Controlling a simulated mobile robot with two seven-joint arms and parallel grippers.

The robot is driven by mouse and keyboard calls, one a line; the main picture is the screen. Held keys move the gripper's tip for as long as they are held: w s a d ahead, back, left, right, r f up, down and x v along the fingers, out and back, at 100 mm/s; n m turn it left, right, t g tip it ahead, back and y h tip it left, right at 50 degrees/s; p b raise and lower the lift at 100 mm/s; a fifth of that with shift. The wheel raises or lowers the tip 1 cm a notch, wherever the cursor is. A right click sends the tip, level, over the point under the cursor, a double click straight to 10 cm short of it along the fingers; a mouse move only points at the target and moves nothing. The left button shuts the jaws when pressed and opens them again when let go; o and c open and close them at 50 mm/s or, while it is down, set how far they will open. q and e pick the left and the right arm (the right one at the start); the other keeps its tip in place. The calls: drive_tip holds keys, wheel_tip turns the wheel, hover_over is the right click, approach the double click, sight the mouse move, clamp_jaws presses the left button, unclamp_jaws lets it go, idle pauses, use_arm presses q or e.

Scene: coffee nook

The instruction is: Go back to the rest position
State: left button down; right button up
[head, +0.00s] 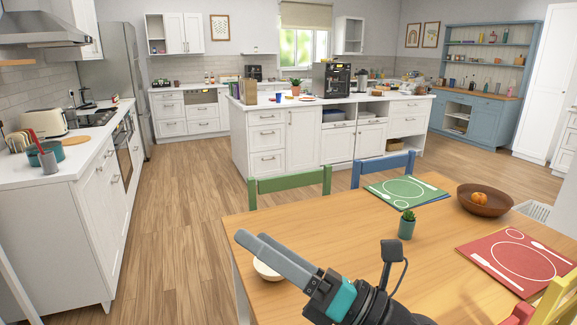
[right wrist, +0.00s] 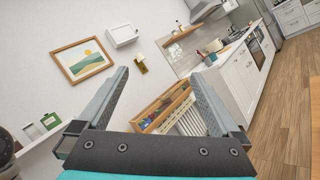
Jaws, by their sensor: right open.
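My right gripper (head: 251,238) is raised over the left part of the wooden dining table (head: 330,228) in the head view, pointing up and to the left. In the right wrist view its two fingers (right wrist: 160,74) stand wide apart with nothing between them. A pale bowl (head: 265,270) on the table is partly hidden behind the fingers. My left gripper is in neither view.
A potted plant (head: 406,226), a green placemat (head: 405,190), a wooden bowl (head: 486,205) with orange fruit and a red placemat (head: 515,262) are on the table. Green (head: 290,181) and blue chairs stand behind it. The wooden floor (head: 180,225) to the left is clear.

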drive_tip(key=w+d+f+m+t+h, duration=0.3)
drive_tip(key=d+m+t+h, duration=0.3)
drive_tip(key=m, duration=0.5)
drive_tip(key=w+d+f+m+t+h, duration=0.25)
drive_tip(key=d+m+h, duration=0.25)
drive_tip(key=m+h, duration=0.45)
drive_tip(key=s+d+f+m+g+h, duration=0.2)
drive_tip(key=d+f+m, duration=0.1)
drive_tip(key=f+m, duration=0.25)
drive_tip(key=s+d+f+m+g+h, duration=0.2)
drive_tip(key=d+f+m+g, duration=0.15)
drive_tip(key=f+m, duration=0.2)
drive_tip(key=s+d+f+m+g, duration=0.1)
drive_tip(key=s+f+m+g, duration=0.2)
drive_tip(key=s+f+g, duration=0.5)
drive_tip(key=s+f+m+g, duration=0.2)
drive_tip(key=s+f+m, duration=0.2)
drive_tip(key=s+f, duration=0.55)
drive_tip(key=s+f+g+p, duration=0.1)
drive_tip(key=s+f+p, duration=0.25)
drive_tip(key=f, duration=1.35)
drive_tip(key=s+d+f, duration=0.1)
drive_tip(key=s+f, duration=0.4)
drive_tip(key=s, duration=0.2)
drive_tip(key=s+d+f+g+p, duration=0.1)
drive_tip(key=s+d+f, duration=0.1)
drive_tip(key=s+f, duration=0.4)
drive_tip(key=shift+s+n+p, duration=0.3)
drive_tip(key=shift+s+n, duration=0.05)
drive_tip(key=shift+s, duration=0.8)
